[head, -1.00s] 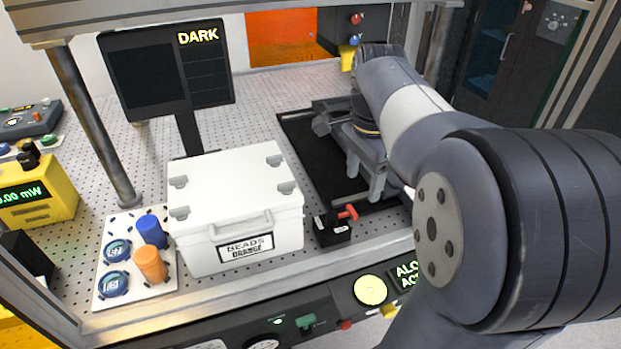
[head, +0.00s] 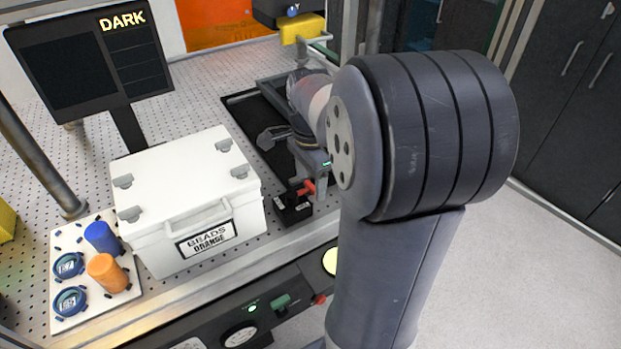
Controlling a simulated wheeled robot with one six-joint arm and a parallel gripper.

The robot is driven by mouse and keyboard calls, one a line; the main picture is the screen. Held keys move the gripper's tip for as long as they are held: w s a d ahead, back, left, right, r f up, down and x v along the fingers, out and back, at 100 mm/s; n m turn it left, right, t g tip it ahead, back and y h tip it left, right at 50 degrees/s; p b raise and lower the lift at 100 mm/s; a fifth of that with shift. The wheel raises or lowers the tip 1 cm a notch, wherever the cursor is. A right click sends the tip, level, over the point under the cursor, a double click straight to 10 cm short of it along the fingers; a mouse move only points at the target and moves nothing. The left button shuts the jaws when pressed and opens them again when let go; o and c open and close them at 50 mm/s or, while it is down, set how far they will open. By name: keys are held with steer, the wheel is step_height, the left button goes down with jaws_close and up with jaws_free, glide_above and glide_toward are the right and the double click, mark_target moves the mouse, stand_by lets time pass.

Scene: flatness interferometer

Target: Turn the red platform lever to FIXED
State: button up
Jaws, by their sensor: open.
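The red platform lever (head: 306,187) sits on top of a small black block (head: 293,208) with white labels, to the right of the white case. The lever points toward the right and slightly up in the picture. The labels are too small to read. My gripper (head: 293,163) is open, just behind and above the lever, with one grey finger close to the lever's tip. I cannot tell whether it touches. My arm hides part of the gripper and the area to the right of the lever.
The white case (head: 185,185) labelled BEADS ORANGE stands left of the lever. A dark screen (head: 90,60) reading DARK stands behind it. Blue (head: 101,237) and orange (head: 107,272) cylinders stand at the left. A control panel with buttons runs along the bench front.

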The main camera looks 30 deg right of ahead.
steer(key=c, duration=1)
